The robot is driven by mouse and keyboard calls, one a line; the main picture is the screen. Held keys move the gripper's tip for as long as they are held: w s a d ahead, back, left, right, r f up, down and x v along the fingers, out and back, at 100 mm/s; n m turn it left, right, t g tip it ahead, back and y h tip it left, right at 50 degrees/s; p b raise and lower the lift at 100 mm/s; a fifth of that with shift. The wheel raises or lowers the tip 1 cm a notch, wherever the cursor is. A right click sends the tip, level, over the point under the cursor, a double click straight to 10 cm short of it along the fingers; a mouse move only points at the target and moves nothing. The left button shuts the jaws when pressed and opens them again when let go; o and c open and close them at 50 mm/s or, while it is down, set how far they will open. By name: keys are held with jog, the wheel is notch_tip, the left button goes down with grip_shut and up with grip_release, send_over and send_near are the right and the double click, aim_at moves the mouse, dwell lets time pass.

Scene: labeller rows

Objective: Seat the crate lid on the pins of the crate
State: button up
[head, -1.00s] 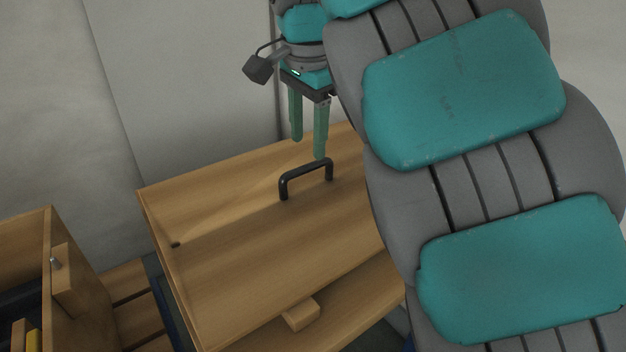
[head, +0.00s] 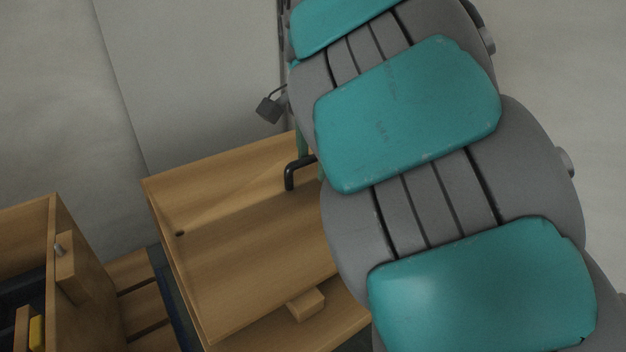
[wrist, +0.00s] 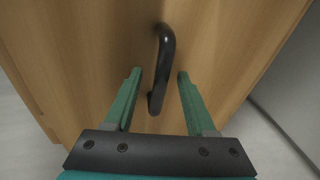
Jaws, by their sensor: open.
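The wooden crate lid (head: 235,245) lies as a flat tan panel, with a small dark hole near its left edge in the head view. Its black handle (head: 291,175) is partly hidden behind my arm there. In the wrist view the handle (wrist: 161,70) stands between and ahead of the fingers of my gripper (wrist: 157,82), which are open, one to each side. I see no grip on the handle. Most of my gripper is hidden by my arm in the head view.
A wooden box (head: 50,270) with an open top stands at the left, holding dark and yellow items. A small wooden block (head: 306,304) sticks out at the lid's near side. A pale wall (head: 190,80) rises close behind the lid.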

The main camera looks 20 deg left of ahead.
jog(key=shift+f, duration=0.2)
dwell(0.6)
grip_shut()
dwell(0.4)
dwell(1.0)
